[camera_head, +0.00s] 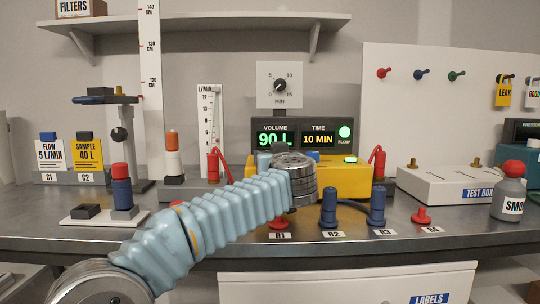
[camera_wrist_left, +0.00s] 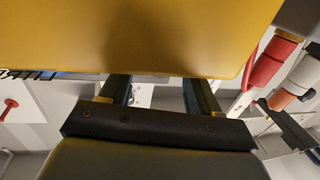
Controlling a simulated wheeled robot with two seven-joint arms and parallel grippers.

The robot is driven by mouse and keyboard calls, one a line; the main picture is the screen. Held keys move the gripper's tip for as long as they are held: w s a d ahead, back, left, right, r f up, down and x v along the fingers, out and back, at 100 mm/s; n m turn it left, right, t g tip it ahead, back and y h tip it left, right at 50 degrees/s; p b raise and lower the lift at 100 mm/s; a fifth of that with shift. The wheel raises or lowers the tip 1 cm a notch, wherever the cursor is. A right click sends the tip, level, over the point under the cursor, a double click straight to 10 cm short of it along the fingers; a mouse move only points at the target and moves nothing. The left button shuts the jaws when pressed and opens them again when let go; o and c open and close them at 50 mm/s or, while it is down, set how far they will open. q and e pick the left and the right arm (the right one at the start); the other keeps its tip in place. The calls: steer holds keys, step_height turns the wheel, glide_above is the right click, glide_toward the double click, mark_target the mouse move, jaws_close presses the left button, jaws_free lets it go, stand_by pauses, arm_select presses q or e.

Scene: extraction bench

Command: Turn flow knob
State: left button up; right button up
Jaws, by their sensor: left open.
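The yellow pump unit (camera_head: 345,178) stands on the bench with a dark display (camera_head: 290,137) above it, reading volume 90 L and time 10 MIN. A green light (camera_head: 345,131) there is marked FLOW. I cannot make out the flow knob; my left arm covers part of the unit's front. My left wrist hides its gripper in the head view. In the left wrist view my left gripper (camera_wrist_left: 158,92) is open, its fingers partly hidden by a large yellow surface (camera_wrist_left: 140,35) close by. Nothing shows between the fingers. My right gripper is out of view.
A flow tube (camera_head: 209,120) stands left of the unit, a test box (camera_head: 450,184) right.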

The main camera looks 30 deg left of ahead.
arm_select(q)
steer(key=shift+x, duration=1.1)
steer(key=shift+c, duration=0.2)
steer(key=c, duration=1)
steer(key=h+p, duration=0.1)
steer(key=m+t+h+p, duration=0.1)
steer(key=p, duration=0.1)
steer(key=shift+s+a+r+m, duration=0.15)
steer(key=shift+r+m, duration=0.15)
steer(key=shift+r, duration=0.05)
steer(key=shift+f+m+t+h+p, duration=0.1)
steer(key=shift+m+t+h+p, duration=0.2)
steer(key=shift+t+h+p, duration=0.15)
steer(key=shift+f, duration=0.25)
